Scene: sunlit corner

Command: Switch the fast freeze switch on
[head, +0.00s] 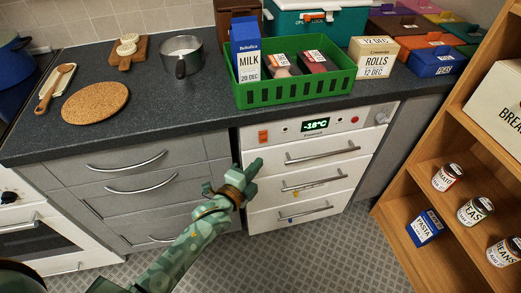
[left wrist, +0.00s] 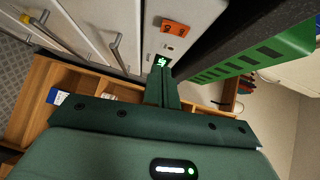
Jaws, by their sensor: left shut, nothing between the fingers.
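The white freezer (head: 295,215) stands under the counter, with a control panel along its top. An orange rocker switch (head: 264,136) sits at the panel's left end; its label is too small to read. It also shows in the left wrist view (left wrist: 175,28). A display (head: 316,125) reads -18°C. My left gripper (head: 256,165) is shut and empty, in front of the freezer, below the orange switch in the head view. In the left wrist view its closed fingers (left wrist: 162,80) point toward the panel, apart from the switch. My right gripper is out of view.
A red round light or button (head: 355,119) and a knob (head: 382,118) sit at the panel's right. Drawer handles (head: 322,152) stick out below. The counter edge overhangs above, with a green crate (head: 295,93) on it. A wooden shelf (head: 400,205) stands right.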

